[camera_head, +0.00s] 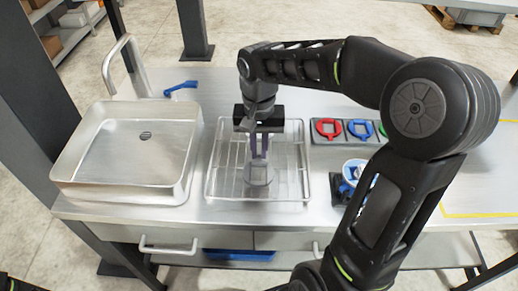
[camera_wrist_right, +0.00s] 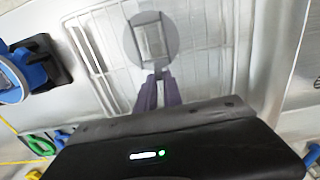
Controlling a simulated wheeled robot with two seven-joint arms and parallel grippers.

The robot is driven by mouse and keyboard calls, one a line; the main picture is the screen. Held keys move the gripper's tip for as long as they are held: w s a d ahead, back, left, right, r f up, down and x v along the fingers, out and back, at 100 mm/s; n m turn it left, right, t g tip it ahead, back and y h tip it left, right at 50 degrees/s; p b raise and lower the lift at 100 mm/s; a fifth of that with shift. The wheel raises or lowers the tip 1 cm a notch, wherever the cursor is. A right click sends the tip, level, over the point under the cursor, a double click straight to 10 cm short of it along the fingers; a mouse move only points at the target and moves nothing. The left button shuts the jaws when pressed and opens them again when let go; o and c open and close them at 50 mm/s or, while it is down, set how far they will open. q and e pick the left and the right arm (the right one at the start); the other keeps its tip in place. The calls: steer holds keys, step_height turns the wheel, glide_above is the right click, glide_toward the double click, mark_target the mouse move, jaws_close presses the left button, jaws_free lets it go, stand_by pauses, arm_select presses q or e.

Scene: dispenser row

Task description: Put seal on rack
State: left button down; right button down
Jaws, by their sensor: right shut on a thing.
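The seal (camera_wrist_right: 152,38) shows in the right wrist view as a grey see-through disc at the fingertips. In the head view the seal (camera_head: 260,174) is faint and pale. The wire rack (camera_head: 218,180) stands on the worktop between the sink and the coloured pieces; it also shows in the right wrist view (camera_wrist_right: 90,60). My right gripper (camera_head: 259,157) points down over the middle of the rack, its purple fingers shut on the seal's near edge. I cannot tell whether the seal touches the wires. My left gripper is not in view.
A metal sink (camera_head: 125,160) with a tap stands to the left, a blue tool (camera_head: 181,88) behind it. A holder with red (camera_head: 328,128) and blue (camera_head: 361,129) pieces is to the right. A blue and white device (camera_head: 350,180) stands near the front edge, partly behind my arm.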

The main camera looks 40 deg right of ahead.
steer(key=shift+f, duration=0.3)
steer(key=shift+f, duration=0.2)
steer(key=c, duration=1.5)
jaws_free()
steer(key=shift+r, duration=0.1)
